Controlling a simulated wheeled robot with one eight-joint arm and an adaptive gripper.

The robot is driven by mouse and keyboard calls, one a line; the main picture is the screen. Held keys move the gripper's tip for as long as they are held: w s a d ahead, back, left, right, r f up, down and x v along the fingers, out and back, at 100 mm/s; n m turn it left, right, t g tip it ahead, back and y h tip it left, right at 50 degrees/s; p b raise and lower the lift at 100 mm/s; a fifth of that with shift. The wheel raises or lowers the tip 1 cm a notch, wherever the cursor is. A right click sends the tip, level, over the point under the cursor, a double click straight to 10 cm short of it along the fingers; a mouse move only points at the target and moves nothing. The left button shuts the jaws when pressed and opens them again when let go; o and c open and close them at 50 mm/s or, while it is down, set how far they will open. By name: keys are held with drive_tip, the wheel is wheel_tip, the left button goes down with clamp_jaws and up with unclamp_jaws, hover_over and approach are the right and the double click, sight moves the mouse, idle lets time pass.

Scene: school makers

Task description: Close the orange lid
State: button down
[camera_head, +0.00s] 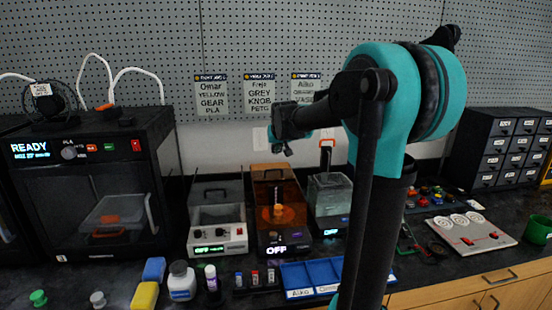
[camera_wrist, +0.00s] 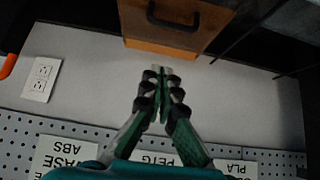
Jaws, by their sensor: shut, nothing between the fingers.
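The orange lid (camera_head: 275,188) is a see-through amber cover on the middle machine on the bench, whose front reads OFF. A round orange part shows through or below it; I cannot tell clearly how far the lid stands open. In the wrist view the lid (camera_wrist: 165,36) is at the top edge with a dark curved handle (camera_wrist: 172,20) on it. My gripper (camera_head: 286,152) is above and behind the lid's top in the head view, near the wall. Its fingertips (camera_wrist: 160,72) are together and empty, pointing towards the lid and apart from the handle.
A grey machine (camera_head: 217,235) stands left of the lid's machine, and a clear tank (camera_head: 330,195) with an orange handle stands right. A 3D printer (camera_head: 95,190) is farther left. Blue trays (camera_head: 308,275) and bottles (camera_head: 181,282) line the front. The pegboard wall (camera_head: 230,50) is close behind.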

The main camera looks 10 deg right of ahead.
hover_over(275, 175)
drive_tip(key=w, duration=0.2)
drive_tip(key=f, duration=0.6)
drive_tip(key=shift+w+f, duration=0.2)
drive_tip(key=shift+f, duration=0.15)
drive_tip(key=shift+s+f, duration=0.2)
drive_tip(key=shift+s, duration=0.85)
drive_tip(key=shift+s+f, duration=0.2)
drive_tip(key=shift+s, duration=0.7)
drive_tip(key=s, duration=1.8)
drive_tip(key=shift+s, duration=0.3)
drive_tip(key=shift+f, duration=0.2)
